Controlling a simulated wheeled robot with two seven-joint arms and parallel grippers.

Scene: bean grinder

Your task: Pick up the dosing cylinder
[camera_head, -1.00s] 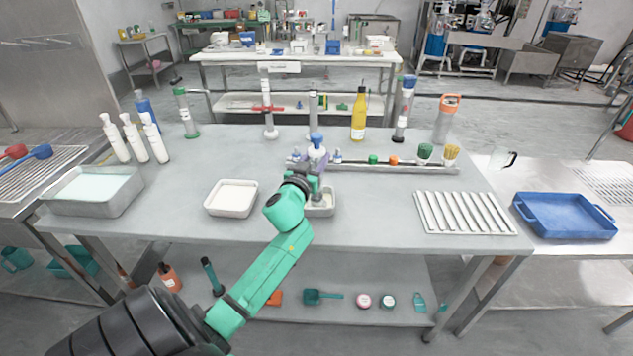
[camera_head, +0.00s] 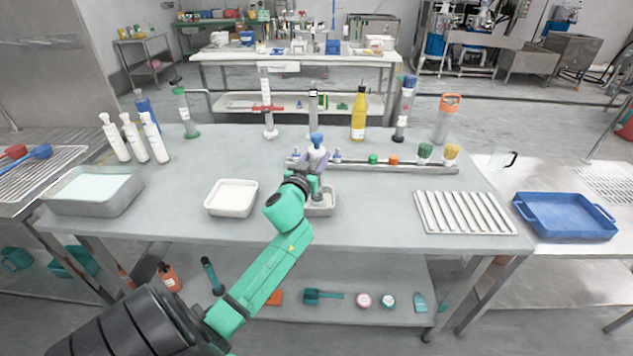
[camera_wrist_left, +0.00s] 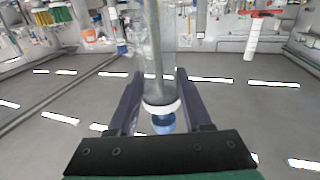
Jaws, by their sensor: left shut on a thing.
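The dosing cylinder (camera_head: 316,140) stands upright near the middle of the table, its blue-and-white top showing above my left gripper (camera_head: 312,170). In the left wrist view, the clear cylinder (camera_wrist_left: 153,45) with its white collar and blue knob lies between the two dark fingers of my left gripper (camera_wrist_left: 160,95). The gripper is shut on it. The wrist and fingers hide part of the cylinder in the head view. Its lower end is over or in a small metal tray (camera_head: 327,209); I cannot tell whether it touches. My right gripper is out of view.
A metal rail (camera_head: 405,167) with small coloured caps runs just behind. A yellow bottle (camera_head: 359,115) and several tall cylinders line the back. The table is bare between small tray and rack.

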